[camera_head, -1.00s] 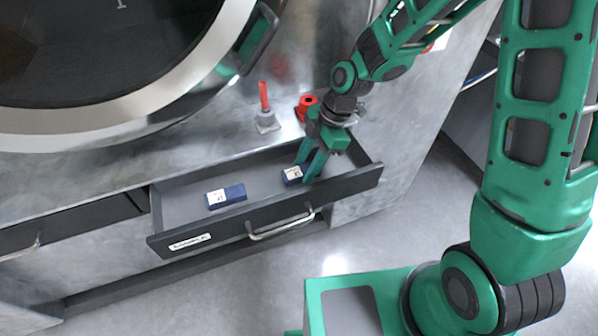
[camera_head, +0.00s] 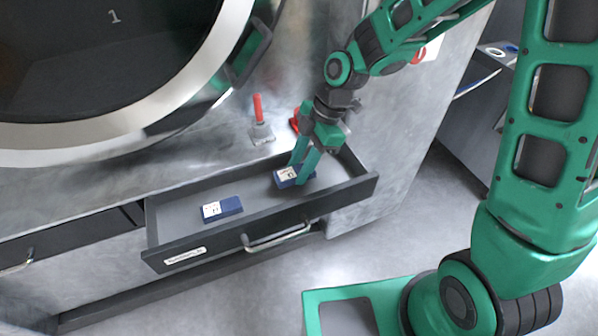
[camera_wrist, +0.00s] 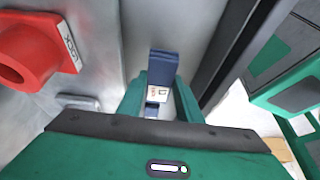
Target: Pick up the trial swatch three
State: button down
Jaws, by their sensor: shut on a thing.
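My gripper (camera_head: 301,180) points down into the open drawer (camera_head: 256,206) near its right end. It is shut on a dark blue swatch (camera_head: 284,183) with a white label, which seems to be slightly above the drawer floor. In the wrist view the held swatch (camera_wrist: 163,66) shows between the two green fingers, its label toward me. A second blue swatch (camera_head: 235,205) with a white label lies on the drawer floor to the left, apart from the gripper. The label print is too small to read surely.
The drawer front with its handle (camera_head: 278,238) stands on the near side, close to my fingers. A red-handled tool (camera_head: 260,122) and a red part, also in the wrist view (camera_wrist: 37,52), stand on the ledge behind. A large round door (camera_head: 185,112) is at upper left.

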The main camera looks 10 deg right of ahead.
jog(key=s+a+r, duration=0.6)
jog(key=s+a, duration=0.1)
jog(key=s, duration=0.1)
jog(key=shift+s+a+r, duration=0.15)
jog(key=shift+a+r, duration=0.05)
